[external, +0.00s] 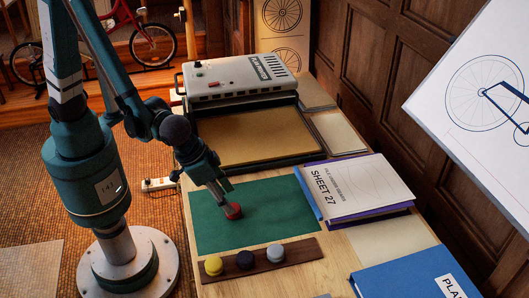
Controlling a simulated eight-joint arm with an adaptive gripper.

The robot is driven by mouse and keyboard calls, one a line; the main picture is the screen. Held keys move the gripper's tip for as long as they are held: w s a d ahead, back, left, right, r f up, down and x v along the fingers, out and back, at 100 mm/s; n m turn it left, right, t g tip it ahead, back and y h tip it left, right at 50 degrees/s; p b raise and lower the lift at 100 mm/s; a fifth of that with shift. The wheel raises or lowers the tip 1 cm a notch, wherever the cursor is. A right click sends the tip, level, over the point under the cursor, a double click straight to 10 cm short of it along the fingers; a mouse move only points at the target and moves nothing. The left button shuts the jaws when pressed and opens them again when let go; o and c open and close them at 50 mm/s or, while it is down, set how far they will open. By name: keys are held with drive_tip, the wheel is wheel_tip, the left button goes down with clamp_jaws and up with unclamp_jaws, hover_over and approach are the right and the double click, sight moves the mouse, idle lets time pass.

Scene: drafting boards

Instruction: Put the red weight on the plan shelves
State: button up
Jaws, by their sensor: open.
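The red weight (234,212) is a small round piece on the green mat (275,232). My gripper (226,198) points down at it from the upper left, open, with its fingertips at or just above the weight. I cannot tell whether they touch it, and the fingers hide part of its top. I cannot make out with certainty any plan shelves in this view.
Right of the mat lies a stack marked Sheet 27 (350,190). A grey machine (235,78) stands behind. The mat's right part is clear.

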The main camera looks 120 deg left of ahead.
drive_tip(key=shift+b+x, duration=0.5)
drive_tip(key=shift+x, duration=1.45)
drive_tip(key=shift+c, duration=0.5)
drive_tip(key=c, duration=1.3)
drive_tip(key=shift+o, duration=0.2)
drive_tip(key=shift+r, duration=0.15)
wheel_tip(320, 180, up, 10)
drive_tip(key=p, duration=0.2)
drive_tip(key=shift+p, duration=0.3)
drive_tip(key=shift+w, duration=0.1)
drive_tip(key=w+d+f+m+h, duration=0.1)
drive_tip(key=w+d+m, duration=0.1)
drive_tip(key=w, duration=0.3)
drive_tip(key=w+d+f+m+h, duration=0.1)
drive_tip(key=w+d+f+m, duration=0.1)
drive_tip(key=w+d+m, duration=0.1)
drive_tip(key=w+d+f+m+t+h, duration=0.1)
drive_tip(key=w+d+m, duration=0.2)
drive_tip(key=w, duration=0.4)
drive_tip(key=shift+f+m, duration=0.35)
drive_tip(key=shift+m, duration=0.15)
